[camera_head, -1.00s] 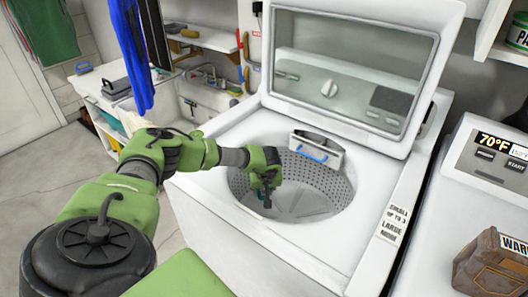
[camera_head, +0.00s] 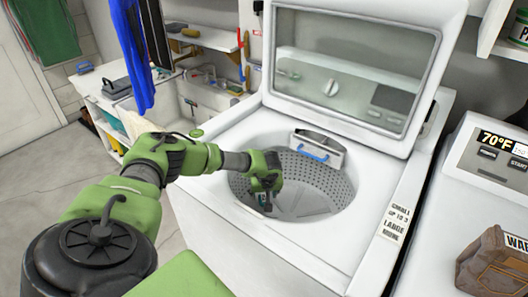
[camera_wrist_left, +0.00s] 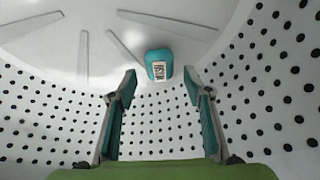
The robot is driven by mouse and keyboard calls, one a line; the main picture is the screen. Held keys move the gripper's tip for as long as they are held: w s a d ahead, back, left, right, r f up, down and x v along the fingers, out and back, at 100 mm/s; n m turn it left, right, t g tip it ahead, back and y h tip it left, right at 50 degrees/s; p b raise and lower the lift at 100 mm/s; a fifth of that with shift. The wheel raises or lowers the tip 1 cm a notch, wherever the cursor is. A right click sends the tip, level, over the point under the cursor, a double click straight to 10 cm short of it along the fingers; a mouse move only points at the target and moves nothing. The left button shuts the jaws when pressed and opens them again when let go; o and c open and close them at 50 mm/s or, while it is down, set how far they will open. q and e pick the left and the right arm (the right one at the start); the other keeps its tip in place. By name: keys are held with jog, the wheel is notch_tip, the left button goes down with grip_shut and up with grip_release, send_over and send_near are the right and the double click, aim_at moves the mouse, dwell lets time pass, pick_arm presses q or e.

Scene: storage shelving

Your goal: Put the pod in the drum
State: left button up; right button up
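The pod (camera_wrist_left: 159,65) is a small teal block with a white label. In the left wrist view it is inside the perforated drum, beyond my left fingertips and apart from them; I cannot tell whether it rests on the drum's floor. The drum (camera_head: 325,185) is the round perforated tub of the open washer. My left gripper (camera_head: 265,208) reaches down into the drum's left side. In the left wrist view the left gripper (camera_wrist_left: 160,85) is open, with nothing between its fingers. The pod is not clear in the head view. My right gripper is out of view.
The washer lid (camera_head: 350,65) stands raised at the back. A dispenser with a blue edge (camera_head: 314,155) sits at the drum's back rim. A second machine (camera_head: 490,160) stands at right, with a brown box (camera_head: 490,265) on it.

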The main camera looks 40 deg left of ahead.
pick_arm(q)
jog(key=shift+r+p, duration=0.45)
jog(key=shift+r, duration=0.1)
jog(key=v, duration=1.2)
jog(key=shift+b, duration=0.4)
jog(key=shift+r, duration=0.1)
